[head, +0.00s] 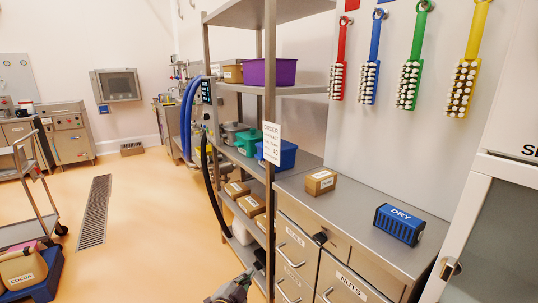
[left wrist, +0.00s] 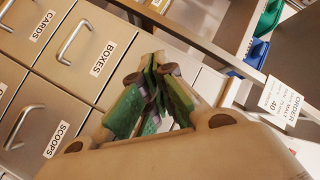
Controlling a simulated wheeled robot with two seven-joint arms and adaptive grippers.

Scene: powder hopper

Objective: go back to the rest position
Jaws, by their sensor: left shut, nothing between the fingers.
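My left gripper (head: 243,281) shows at the bottom of the head view, in front of the metal drawer cabinet (head: 330,262). In the left wrist view its green-padded fingers (left wrist: 154,75) are together with nothing between them. The fingers look apart from the drawer fronts, though the exact gap is hard to tell. My right gripper is in neither view.
A metal shelf rack (head: 270,100) with bins and boxes stands left of the cabinet. A small carton (head: 320,182) and a blue DRY block (head: 398,225) sit on the counter. A trolley (head: 30,200) stands at far left. The floor (head: 140,235) between is open.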

